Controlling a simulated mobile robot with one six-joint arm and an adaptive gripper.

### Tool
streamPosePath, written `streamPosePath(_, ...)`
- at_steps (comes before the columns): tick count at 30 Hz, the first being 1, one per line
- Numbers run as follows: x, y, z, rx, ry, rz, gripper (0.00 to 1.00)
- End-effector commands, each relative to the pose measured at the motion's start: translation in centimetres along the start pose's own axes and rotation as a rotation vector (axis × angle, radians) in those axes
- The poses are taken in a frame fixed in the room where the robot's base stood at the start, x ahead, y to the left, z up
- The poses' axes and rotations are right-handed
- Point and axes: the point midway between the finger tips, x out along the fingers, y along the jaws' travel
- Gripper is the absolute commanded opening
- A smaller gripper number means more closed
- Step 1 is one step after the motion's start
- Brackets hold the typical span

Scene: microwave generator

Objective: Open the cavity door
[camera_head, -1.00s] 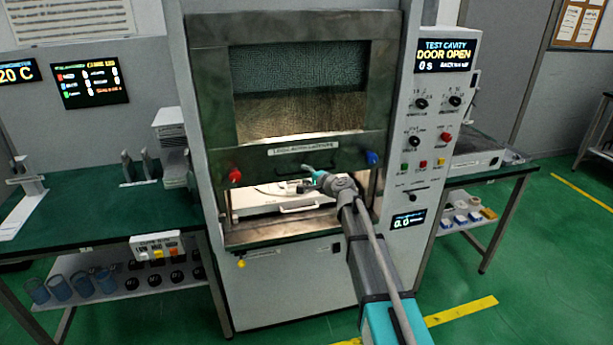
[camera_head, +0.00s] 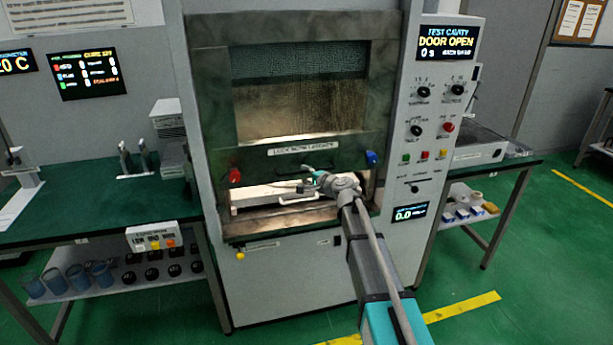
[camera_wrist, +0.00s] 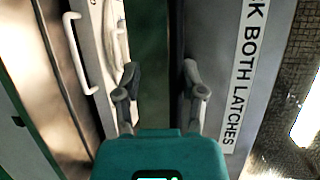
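The cavity door (camera_head: 345,146) is a dark metal frame with a mesh window, raised part way, with a gap beneath it. The panel display reads DOOR OPEN. A red latch knob (camera_head: 235,175) and a blue latch knob (camera_head: 371,158) sit at its lower corners. The latch label (camera_head: 300,151) runs along its lower rail and shows in the wrist view (camera_wrist: 243,75). My gripper (camera_head: 308,170) is at the middle of the lower rail. In the wrist view (camera_wrist: 161,90) its fingers stand apart on both sides of a dark green strip. Contact cannot be told.
A white tray with a handle (camera_head: 300,196) shows in the gap, above the sill. The control panel (camera_head: 436,120) stands right of the door. Green-topped tables (camera_head: 90,215) flank the cabinet. Green floor is open at right.

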Motion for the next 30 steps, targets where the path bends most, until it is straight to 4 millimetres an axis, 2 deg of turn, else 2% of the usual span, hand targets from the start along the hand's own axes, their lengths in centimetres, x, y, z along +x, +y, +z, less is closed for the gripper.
streamPosePath(8, -0.5, 0.0, 0.0, 0.000, 0.000, 0.000, 0.51)
streamPosePath(30, -4.1, 0.0, 0.0, 0.000, 0.000, 0.000, 0.51)
